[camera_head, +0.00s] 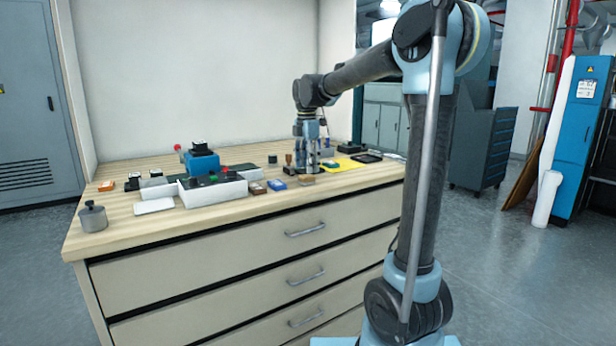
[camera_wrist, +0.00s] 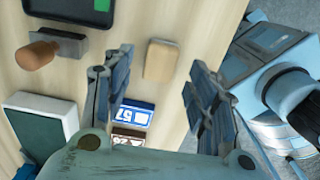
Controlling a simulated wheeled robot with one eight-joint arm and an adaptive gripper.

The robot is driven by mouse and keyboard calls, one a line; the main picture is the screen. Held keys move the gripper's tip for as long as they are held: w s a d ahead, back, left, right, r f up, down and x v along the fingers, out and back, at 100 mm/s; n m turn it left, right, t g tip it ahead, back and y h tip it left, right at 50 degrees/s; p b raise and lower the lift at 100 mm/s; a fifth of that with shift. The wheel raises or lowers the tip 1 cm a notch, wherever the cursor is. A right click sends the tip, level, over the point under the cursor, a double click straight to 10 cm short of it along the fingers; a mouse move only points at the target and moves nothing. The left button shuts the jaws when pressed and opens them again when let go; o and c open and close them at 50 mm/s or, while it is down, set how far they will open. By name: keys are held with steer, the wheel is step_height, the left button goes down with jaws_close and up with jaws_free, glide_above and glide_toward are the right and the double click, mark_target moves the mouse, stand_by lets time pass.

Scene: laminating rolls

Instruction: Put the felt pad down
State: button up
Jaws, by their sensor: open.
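A tan, rounded flat block (camera_wrist: 161,61), which looks like the felt pad, lies on the wooden worktop in the wrist view. It also shows in the head view (camera_head: 307,180), at the foot of my gripper near the front edge. My gripper (camera_wrist: 156,72) is open, pointing down at the worktop. Its fingers stand apart to either side of the pad in the picture, and bare wood shows around the pad. I see no finger touching it. In the head view my gripper (camera_head: 307,168) is low over the bench, its fingertips partly unclear.
A wooden-handled tool (camera_wrist: 39,54), a white-and-green box (camera_wrist: 40,124) and a dark tray (camera_wrist: 72,8) lie left. A blue machine (camera_head: 202,164) and a metal weight (camera_head: 93,216) stand farther left on the bench.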

mark_target(307, 175)
step_height(307, 175, up, 7)
steer(key=shift+r, duration=0.15)
steer(key=s+d+f+m+t, duration=0.1)
steer(key=s+d+f+m, duration=0.45)
steer(key=s+d, duration=0.2)
steer(key=s+d+f+m, duration=0.4)
steer(key=s+d+m, duration=0.2)
steer(key=s+d, duration=0.15)
steer(key=s+d+f+m, duration=0.3)
steer(key=s+f+m, duration=0.3)
steer(key=s+f, duration=0.2)
steer(key=s+d+f+m+t, duration=0.1)
steer(key=s+d+f+m, duration=0.2)
steer(key=s+f+m, duration=0.4)
step_height(307, 175, down, 4)
steer(key=shift+s+d+f, duration=0.2)
steer(key=shift+s+d, duration=0.15)
steer(key=shift+s, duration=0.55)
steer(key=shift+w+f, duration=0.2)
steer(key=shift+w, duration=0.2)
